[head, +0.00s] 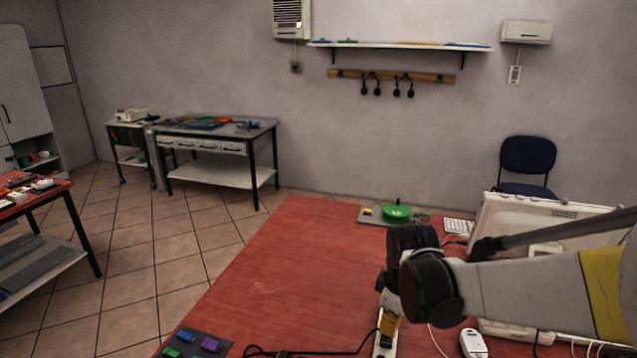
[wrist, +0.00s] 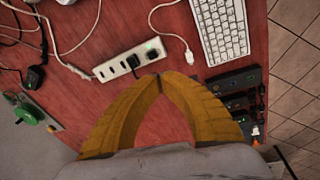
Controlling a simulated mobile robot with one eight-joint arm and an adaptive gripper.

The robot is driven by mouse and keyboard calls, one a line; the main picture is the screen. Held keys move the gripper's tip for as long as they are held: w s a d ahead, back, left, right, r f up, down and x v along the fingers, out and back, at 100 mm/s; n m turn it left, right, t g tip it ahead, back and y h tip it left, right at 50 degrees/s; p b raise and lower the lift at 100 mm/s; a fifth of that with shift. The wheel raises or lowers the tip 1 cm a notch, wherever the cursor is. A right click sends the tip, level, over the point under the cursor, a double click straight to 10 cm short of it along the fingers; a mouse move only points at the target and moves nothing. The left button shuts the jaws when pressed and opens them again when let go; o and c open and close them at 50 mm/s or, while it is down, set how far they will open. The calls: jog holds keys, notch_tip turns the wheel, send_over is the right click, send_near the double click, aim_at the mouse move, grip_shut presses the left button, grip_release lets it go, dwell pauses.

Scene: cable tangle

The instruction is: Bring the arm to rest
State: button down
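My gripper (wrist: 167,77) shows in the wrist view as two yellow fingers that curve inward over the red table (wrist: 165,118). Their tips meet and I see nothing held between them. A white power strip (wrist: 118,66) lies just beyond the tips, with a black plug and cable in it. In the head view my arm reaches in from the right and bends down over the red table (head: 290,260). A small yellow part below its dark joints may be the fingers, but they are mostly hidden there.
A white keyboard (wrist: 220,28), loose cables, a black adapter (wrist: 37,76) and a dark multi-part unit (wrist: 238,100) surround the gripper. A green round object (head: 397,211) sits at the table's back. The table's left middle is clear.

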jog(key=s+d+r+m+t, duration=0.1)
jog(key=s+r+m+t, duration=0.1)
jog(key=s+r+m, duration=0.2)
jog(key=s+d+r+m+t, duration=0.1)
jog(key=s+r+m+t, duration=0.2)
jog(key=s, duration=0.8)
jog(key=shift+s+r+m+b, duration=0.25)
jog(key=shift+r+m, duration=1)
jog(key=shift+m, duration=1.05)
jog(key=shift+w+d, duration=0.1)
